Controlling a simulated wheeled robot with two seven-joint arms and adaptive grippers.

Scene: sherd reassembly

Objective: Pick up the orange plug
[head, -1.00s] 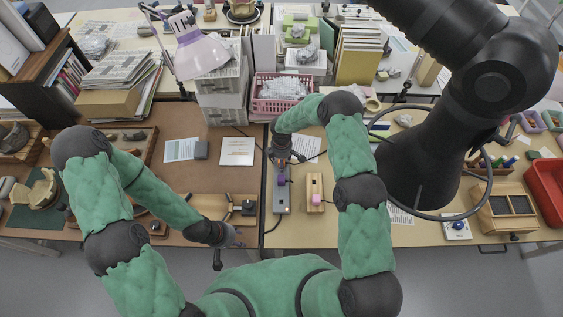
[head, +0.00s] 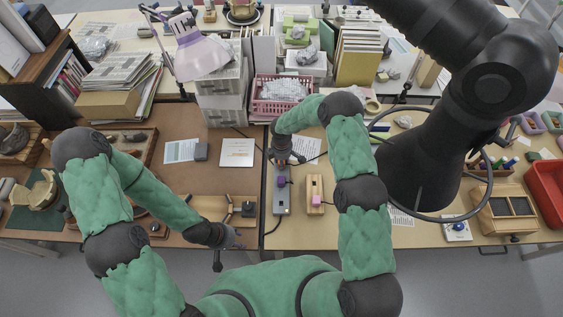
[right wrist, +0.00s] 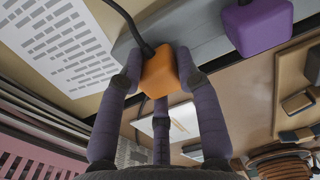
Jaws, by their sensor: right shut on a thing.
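The orange plug (right wrist: 160,72) sits between the fingers of my right gripper in the right wrist view, with a black cord running from its top. My right gripper (right wrist: 160,85) is shut on it. In the head view this gripper (head: 287,159) is over the far end of the grey power strip (head: 282,206). I cannot tell whether the plug touches the strip. A purple plug (right wrist: 258,25) is on the strip, nearer to me; it also shows in the head view (head: 281,181). My left gripper (head: 232,243) is over the front edge of the brown desk, its fingers too small to read.
A wooden block with a pink piece (head: 316,201) stands right of the strip. A pink basket (head: 285,92) is behind my right gripper. A white card (head: 237,152) lies to the left. The brown mat between is mostly clear.

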